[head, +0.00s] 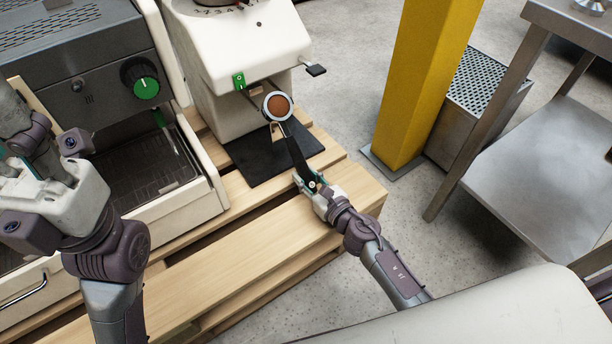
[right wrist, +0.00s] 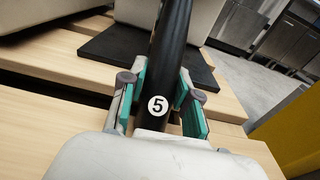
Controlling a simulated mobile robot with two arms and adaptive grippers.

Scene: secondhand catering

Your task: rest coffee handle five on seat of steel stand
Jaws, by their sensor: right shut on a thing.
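Coffee handle five (head: 295,150) has a round metal-rimmed head with brown coffee in it and a long black handle. Its head is at the front of the white grinder, just below the spout area; whether it touches the grinder's fork is unclear. My right gripper (head: 309,183) is shut on the lower handle, above the pallet's right end. In the right wrist view the black handle (right wrist: 171,60) with a white "5" lies between its teal pads. My left gripper (head: 50,170) is at the left, by the coffee machine; its fingers are unclear. I cannot make out which steel piece is the stand with a seat.
The white grinder (head: 240,50) stands on the wooden pallet (head: 250,235) behind a black mat (head: 260,165). The coffee machine (head: 85,75) is left. A yellow post (head: 425,80), a perforated-top steel box (head: 488,75) and a steel table (head: 550,160) stand right.

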